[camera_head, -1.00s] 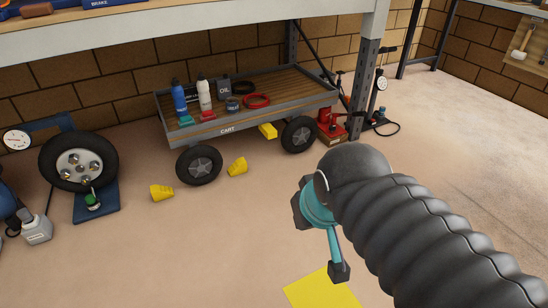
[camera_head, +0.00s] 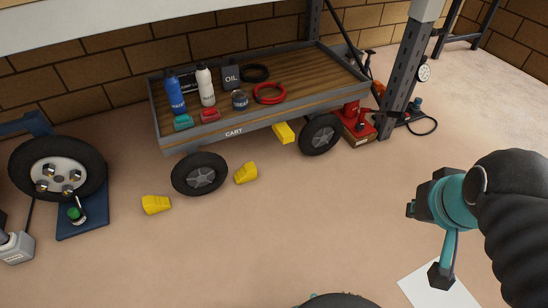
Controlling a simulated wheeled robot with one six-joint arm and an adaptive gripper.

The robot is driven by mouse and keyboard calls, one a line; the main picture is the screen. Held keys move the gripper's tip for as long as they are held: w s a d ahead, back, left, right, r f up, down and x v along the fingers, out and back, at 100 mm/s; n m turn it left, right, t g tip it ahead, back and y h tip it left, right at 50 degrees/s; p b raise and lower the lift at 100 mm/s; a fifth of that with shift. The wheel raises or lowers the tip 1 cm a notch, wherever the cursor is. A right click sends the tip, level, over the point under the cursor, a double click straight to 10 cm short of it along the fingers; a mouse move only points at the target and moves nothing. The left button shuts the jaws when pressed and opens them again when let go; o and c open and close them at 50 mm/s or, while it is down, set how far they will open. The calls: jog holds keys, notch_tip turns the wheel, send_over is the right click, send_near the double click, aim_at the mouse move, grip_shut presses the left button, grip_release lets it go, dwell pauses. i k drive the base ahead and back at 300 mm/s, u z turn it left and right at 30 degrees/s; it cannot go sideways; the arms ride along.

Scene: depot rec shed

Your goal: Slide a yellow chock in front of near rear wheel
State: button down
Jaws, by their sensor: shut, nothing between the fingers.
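The grey cart (camera_head: 191,143) stands by the brick wall. Its left wheel (camera_head: 200,174) and right wheel (camera_head: 321,134) face me. One yellow chock (camera_head: 156,204) lies on the floor left of the left wheel, apart from it. A second yellow chock (camera_head: 246,173) lies just right of that wheel; I cannot tell if it touches. A third yellow block (camera_head: 284,132) shows below the cart edge, left of the right wheel. My gripper (camera_head: 440,275) is at the lower right, over open floor and well away from the chocks. It is shut and empty.
A loose wheel (camera_head: 58,169) stands by a blue base (camera_head: 85,220) at the left. A red jack (camera_head: 357,124) and a shelf post (camera_head: 404,75) stand right of the cart. A white sheet (camera_head: 425,293) lies below my gripper. The floor before the cart is clear.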

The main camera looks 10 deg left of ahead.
aim_at(248, 172)
jog(key=u, duration=0.2)
jog(key=i, duration=0.9)
jog(key=u, duration=0.8)
jog(key=i, duration=0.4)
jog(key=u, duration=0.3)
